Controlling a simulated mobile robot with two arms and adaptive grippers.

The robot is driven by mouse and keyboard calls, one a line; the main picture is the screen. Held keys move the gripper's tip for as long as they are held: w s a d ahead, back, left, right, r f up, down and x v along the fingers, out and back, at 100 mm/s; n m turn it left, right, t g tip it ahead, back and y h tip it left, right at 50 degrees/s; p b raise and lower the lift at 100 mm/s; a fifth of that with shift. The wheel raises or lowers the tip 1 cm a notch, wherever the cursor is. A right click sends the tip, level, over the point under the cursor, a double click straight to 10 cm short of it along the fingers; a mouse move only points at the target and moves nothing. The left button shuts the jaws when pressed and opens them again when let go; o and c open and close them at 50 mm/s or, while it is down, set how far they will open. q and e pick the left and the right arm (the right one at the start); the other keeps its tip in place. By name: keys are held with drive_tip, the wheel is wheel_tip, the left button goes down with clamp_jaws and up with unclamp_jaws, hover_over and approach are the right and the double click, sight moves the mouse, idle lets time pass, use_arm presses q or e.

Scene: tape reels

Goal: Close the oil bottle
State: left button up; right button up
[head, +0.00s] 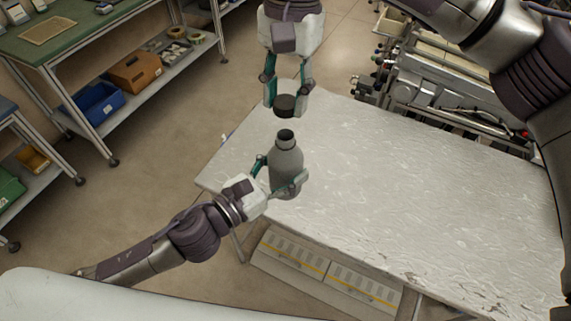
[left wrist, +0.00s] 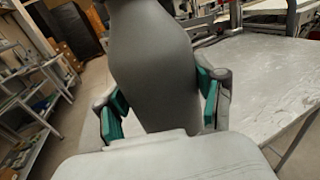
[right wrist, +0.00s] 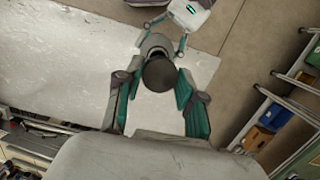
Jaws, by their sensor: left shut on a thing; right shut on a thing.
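The grey oil bottle (head: 286,160) stands upright at the left end of the white table, its dark neck (head: 285,137) uncovered. My left gripper (head: 281,180) is shut on the bottle's body from the side; the left wrist view shows the bottle (left wrist: 155,70) between its green pads. My right gripper (head: 286,92) points down above the bottle and is shut on a dark round cap (head: 285,105). The cap is apart from the neck, a short way above it in the head view. In the right wrist view the cap (right wrist: 160,73) hides part of the bottle (right wrist: 155,46).
The white table (head: 430,190) is bare to the right of the bottle. Metal machinery (head: 430,80) stands along its far side. Shelves with a blue bin (head: 92,103) and a brown box (head: 135,72) stand at the left, apart from the table.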

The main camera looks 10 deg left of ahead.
sight(284, 135)
drive_tip(key=shift+f, duration=1.85)
drive_tip(key=shift+f, duration=0.85)
drive_tip(key=shift+f, duration=0.6)
drive_tip(key=m, duration=0.6)
drive_tip(key=shift+m+t+y, duration=0.3)
drive_tip(key=shift+m+t, duration=0.1)
drive_tip(key=m, duration=0.6)
drive_tip(key=shift+s+t, duration=0.1)
drive_tip(key=shift+t, duration=0.3)
drive_tip(key=o, duration=0.7)
drive_tip(key=shift+r, duration=0.15)
